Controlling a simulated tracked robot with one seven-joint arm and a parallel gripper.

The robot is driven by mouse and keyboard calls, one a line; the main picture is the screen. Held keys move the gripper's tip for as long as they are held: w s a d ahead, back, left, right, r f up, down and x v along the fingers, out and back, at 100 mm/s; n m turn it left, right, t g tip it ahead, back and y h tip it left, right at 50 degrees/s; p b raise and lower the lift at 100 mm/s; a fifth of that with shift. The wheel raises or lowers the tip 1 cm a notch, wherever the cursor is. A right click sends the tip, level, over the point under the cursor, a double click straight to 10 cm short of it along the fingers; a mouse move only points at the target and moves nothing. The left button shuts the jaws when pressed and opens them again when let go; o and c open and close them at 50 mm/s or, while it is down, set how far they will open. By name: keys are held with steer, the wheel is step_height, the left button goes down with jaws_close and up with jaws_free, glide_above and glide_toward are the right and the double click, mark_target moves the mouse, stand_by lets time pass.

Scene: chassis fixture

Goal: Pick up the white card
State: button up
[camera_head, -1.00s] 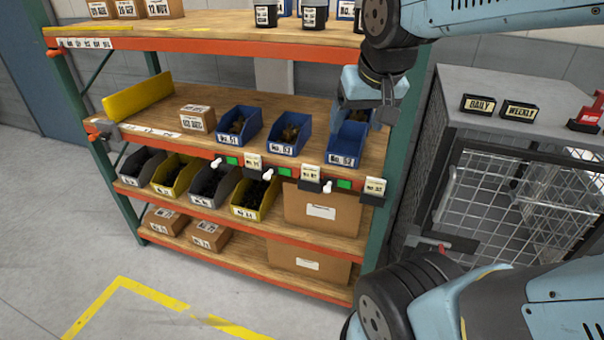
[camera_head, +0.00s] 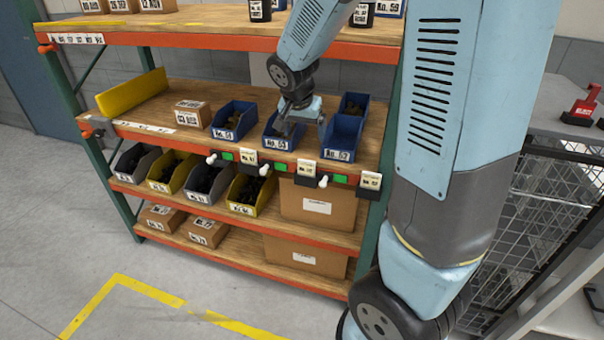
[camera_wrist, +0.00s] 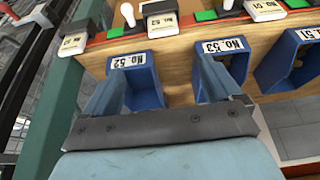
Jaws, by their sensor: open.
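Several whitish cards with printed numbers stand in black holders along the orange front edge of the middle shelf: a left card (camera_head: 249,161), a middle card (camera_head: 306,168) and a right card (camera_head: 371,180). I cannot tell which is the task's white card. The wrist view shows the middle card (camera_wrist: 161,22) beyond my fingertips, apart from them. My gripper (camera_head: 303,122) is open and looks empty, at the blue bins, above and behind the cards. In the wrist view, its fingers (camera_wrist: 160,70) are spread across the gap between bins No. 52 and No. 53.
Blue bins, left (camera_head: 232,120), middle (camera_head: 277,138) and right (camera_head: 343,137), sit close around my gripper. White knobs (camera_head: 323,181) and green tags (camera_head: 340,178) line the shelf edge. A green post (camera_head: 383,180) stands right. The floor in front is open.

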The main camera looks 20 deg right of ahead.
glide_above(306, 161)
steer(key=s, duration=0.2)
steer(key=f, duration=0.8)
steer(key=shift+w+a+f, duration=0.2)
steer(key=shift+a+x, duration=0.2)
steer(key=shift+x, duration=0.75)
steer(key=shift+a+x, duration=0.2)
steer(key=shift+x, duration=1.55)
steer(key=shift+s, duration=0.1)
steer(key=c, duration=1.1)
